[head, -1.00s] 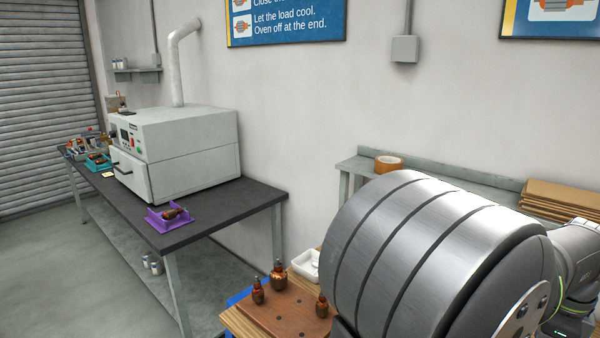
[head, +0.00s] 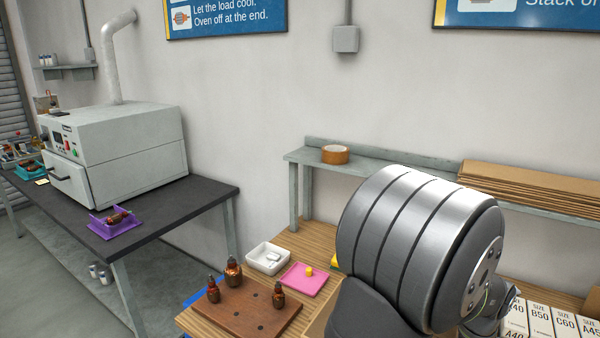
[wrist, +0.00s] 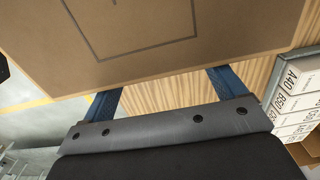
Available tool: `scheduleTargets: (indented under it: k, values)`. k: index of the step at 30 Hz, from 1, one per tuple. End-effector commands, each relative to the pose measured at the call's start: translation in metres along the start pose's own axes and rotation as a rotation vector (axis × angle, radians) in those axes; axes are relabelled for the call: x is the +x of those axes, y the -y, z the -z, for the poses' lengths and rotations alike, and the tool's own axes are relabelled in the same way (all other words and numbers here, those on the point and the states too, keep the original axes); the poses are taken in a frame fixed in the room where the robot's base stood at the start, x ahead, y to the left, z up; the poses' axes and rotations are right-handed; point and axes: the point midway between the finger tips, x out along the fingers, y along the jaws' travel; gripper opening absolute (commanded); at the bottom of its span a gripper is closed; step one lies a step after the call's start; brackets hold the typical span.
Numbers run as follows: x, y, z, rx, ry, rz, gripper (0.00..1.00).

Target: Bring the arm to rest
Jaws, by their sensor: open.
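My gripper (wrist: 165,92) is in the wrist view, with its two blue fingers wide apart. A brown panel with a dark square outline (wrist: 190,45) fills the top of that view and hides the fingers' far ends. I cannot tell whether the fingers touch it. In the head view my large grey arm link (head: 415,250) stands at the right over the wooden bench (head: 315,240); my gripper does not show there.
A brown board (head: 235,312) holds several copper armatures. A white tray (head: 268,258) and a pink tray (head: 303,281) lie behind it. Labelled white boxes (head: 540,322) stand right of my arm. A shelf (head: 390,163) holds cardboard and tape. The oven (head: 120,150) stands left.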

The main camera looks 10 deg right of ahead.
Motion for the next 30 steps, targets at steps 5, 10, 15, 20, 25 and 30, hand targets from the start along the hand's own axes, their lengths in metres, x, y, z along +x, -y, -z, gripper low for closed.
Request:
scheduleTargets:
  k: [5, 10, 15, 20, 25, 30]
  values:
    - [0.0, 0.001, 0.0, 0.0, -0.002, 0.005, 0.89]
    - [0.002, 0.001, 0.0, 0.0, -0.002, 0.006, 0.89]
    - [-0.032, 0.001, 0.0, 0.0, -0.002, 0.005, 0.89]
    - [-0.065, 0.001, 0.0, 0.0, -0.002, 0.005, 0.89]
    - [-0.099, 0.001, 0.0, 0.0, -0.002, 0.005, 0.89]
    - [-0.133, 0.001, 0.0, 0.0, -0.002, 0.004, 0.89]
